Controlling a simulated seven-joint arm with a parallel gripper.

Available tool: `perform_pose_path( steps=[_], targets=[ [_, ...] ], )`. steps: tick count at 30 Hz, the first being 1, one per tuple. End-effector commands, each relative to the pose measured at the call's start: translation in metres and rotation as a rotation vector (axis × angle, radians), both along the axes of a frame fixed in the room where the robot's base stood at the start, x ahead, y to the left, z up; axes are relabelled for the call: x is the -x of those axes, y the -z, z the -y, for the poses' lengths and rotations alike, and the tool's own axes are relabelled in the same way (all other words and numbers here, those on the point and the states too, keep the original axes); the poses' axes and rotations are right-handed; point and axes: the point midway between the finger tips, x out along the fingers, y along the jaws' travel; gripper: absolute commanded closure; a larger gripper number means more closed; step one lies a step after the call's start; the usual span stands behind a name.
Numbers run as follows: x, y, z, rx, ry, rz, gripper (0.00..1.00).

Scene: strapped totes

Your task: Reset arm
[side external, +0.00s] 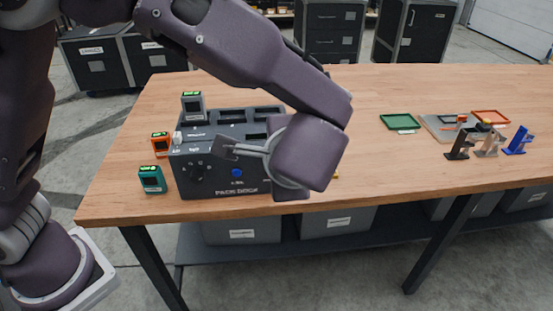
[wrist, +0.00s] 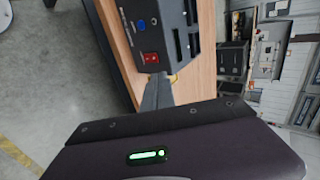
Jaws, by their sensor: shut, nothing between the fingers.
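My gripper (side external: 226,147) is in front of the dark grey box marked "PACK DOCK" (side external: 205,184), pointing left across its front face. It looks shut and empty; I cannot tell whether it touches the box. My wrist hides the right part of the box's front. In the wrist view my gripper (wrist: 159,80) shows as a narrow dark grey shape close to the box (wrist: 174,20) in the picture. A red switch (wrist: 151,58) and a blue button (wrist: 141,25) show on the box there; the blue button (side external: 237,172) also shows in the side view.
A grey pack (side external: 193,107) stands on the box; orange (side external: 160,144) and teal (side external: 152,179) packs stand at its left.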

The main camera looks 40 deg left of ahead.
Motion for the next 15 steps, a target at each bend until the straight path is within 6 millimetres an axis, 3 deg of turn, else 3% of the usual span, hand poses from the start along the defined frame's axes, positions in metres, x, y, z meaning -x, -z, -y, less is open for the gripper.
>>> perform_pose_path(
  steps=[2,4,6,9,12,15],
  targets=[
    [0.007,-0.011,-0.021,0.045,-0.049,-0.023,1.0],
    [0.026,-0.029,-0.057,0.143,-0.136,-0.066,1.0],
    [0.06,-0.047,-0.096,0.286,-0.239,-0.108,1.0],
    [0.116,-0.063,-0.131,0.51,-0.357,-0.118,1.0],
    [0.164,-0.07,-0.142,0.714,-0.434,-0.066,1.0],
    [0.195,-0.07,-0.14,0.863,-0.477,0.01,1.0]
  ],
)
